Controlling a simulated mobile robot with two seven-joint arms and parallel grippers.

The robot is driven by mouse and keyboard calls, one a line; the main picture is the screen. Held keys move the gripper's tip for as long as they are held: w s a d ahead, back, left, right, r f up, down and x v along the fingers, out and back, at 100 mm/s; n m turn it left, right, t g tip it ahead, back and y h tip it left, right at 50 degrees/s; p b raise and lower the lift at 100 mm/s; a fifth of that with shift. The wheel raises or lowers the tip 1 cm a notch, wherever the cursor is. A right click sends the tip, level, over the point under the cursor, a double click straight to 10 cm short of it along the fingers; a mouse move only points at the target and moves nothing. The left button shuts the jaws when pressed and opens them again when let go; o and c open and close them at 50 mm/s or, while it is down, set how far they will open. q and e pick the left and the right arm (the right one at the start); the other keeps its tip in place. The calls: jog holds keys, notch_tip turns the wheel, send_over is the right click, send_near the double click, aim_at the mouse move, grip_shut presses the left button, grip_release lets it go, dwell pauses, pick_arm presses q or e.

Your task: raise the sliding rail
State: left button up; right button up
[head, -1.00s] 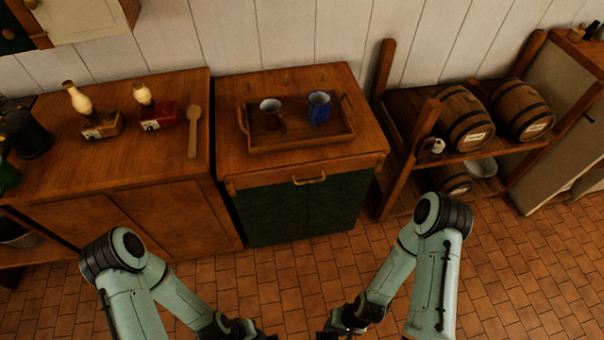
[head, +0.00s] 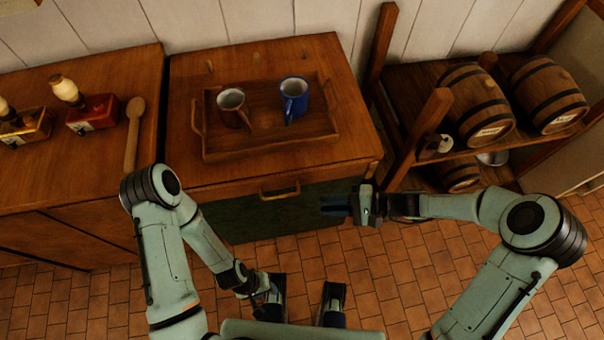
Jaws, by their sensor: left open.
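A wooden strip (head: 345,170) runs along the front top edge of the middle cabinet; I cannot tell for certain whether it is the sliding rail. It looks low, about level with the cabinet top. Below it is a wooden handle (head: 280,192) on the dark green front. My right gripper (head: 328,206) points left in front of the green front, right of and a little below the handle, apparently touching nothing. Its fingers overlap in this view, so their gap is hidden. My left gripper (head: 305,300) is open and empty, low over the tiled floor, its fingers wide apart.
On the cabinet top, a wooden tray (head: 270,148) holds a brown-and-white mug (head: 233,108) and a blue mug (head: 294,98). A wooden spoon (head: 134,130) lies on the left counter (head: 60,175). A rack post (head: 420,135) and barrels (head: 478,105) stand right.

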aim_at(288, 196)
jog(key=shift+y, duration=0.4)
jog(key=x, duration=0.4)
jog(key=w+r+x, duration=0.1)
jog(key=x, duration=0.7)
jog(key=shift+w+a+r+b, duration=0.25)
jog(key=shift+a+b, duration=0.1)
jog(key=shift+a, duration=0.2)
